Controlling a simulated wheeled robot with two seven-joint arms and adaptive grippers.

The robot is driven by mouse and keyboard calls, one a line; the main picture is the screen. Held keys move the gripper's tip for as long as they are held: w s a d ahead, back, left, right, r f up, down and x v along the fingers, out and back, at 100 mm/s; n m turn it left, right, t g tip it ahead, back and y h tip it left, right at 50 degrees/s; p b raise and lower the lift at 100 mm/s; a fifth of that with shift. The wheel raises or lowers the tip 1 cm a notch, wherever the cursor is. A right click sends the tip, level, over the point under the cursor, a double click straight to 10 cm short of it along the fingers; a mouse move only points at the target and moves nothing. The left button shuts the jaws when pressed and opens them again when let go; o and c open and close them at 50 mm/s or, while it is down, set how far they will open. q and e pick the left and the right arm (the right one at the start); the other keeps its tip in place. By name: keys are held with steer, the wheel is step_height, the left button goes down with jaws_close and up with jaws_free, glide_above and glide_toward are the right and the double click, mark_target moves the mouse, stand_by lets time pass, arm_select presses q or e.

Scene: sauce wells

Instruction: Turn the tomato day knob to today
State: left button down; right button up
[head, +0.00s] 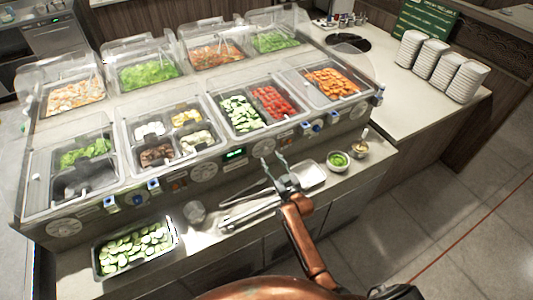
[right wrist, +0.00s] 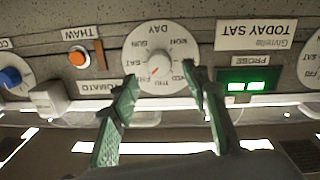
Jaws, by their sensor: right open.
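The tomato day knob (right wrist: 160,58) is a round pale dial with day names, upside down in the right wrist view. Its red mark points to the lower left in that picture, near the THU and FRI side; the exact day is hard to read. The TOMATO label (right wrist: 97,88) is beside it. A sign (right wrist: 256,35) reads TODAY SAT. My right gripper (head: 272,160) is open in front of the counter's panel. In the right wrist view its green fingers (right wrist: 160,82) straddle the dial's lower edge, with nothing between them; contact cannot be told. My left gripper is out of view.
An orange THAW switch (right wrist: 78,57) and a green-lit probe display (right wrist: 248,80) flank the dial. Plates (head: 465,82) are stacked at right.

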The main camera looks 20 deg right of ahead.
mark_target(266, 152)
steer(key=w, duration=0.3)
steer(key=shift+a+f, duration=0.1)
steer(key=shift+w, duration=0.5)
steer(key=shift+w+a, duration=0.1)
steer(key=shift+w, duration=0.05)
steer(key=c, duration=1.1)
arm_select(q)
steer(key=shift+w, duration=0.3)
arm_select(e)
steer(key=shift+c, duration=0.2)
